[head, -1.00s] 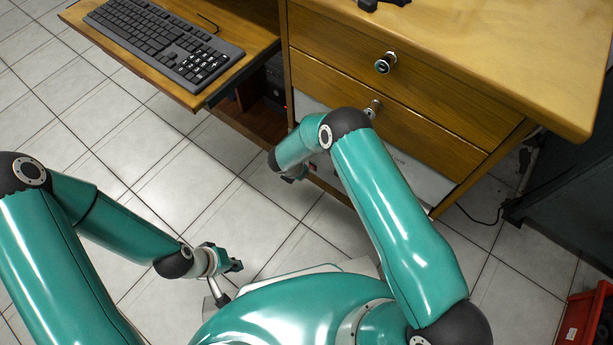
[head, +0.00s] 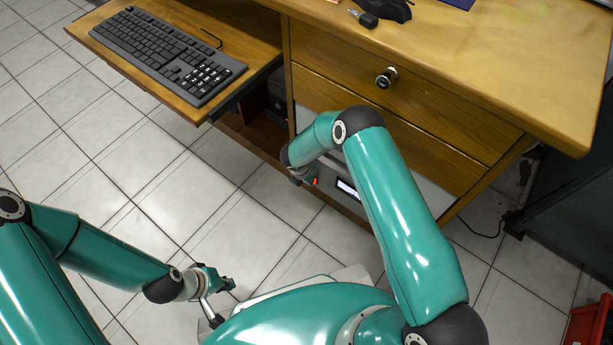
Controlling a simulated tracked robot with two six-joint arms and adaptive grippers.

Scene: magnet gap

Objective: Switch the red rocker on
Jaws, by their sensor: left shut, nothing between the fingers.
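The red rocker (head: 315,181) shows as a small red spot on the front of a pale unit under the desk drawers. Whether it is on or off is too small to tell. My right gripper (head: 297,180) is beside it, just to its left in the picture, pointing down and largely hidden behind its own wrist. Its fingers cannot be made out, nor whether it touches anything. My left gripper (head: 228,284) is shut and empty, low over the tiled floor, well away from the rocker.
Above are wooden drawers with a round knob (head: 386,78). A keyboard (head: 166,53) lies on the pull-out shelf at upper left. A red crate (head: 591,325) stands at lower right. The floor at left is clear.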

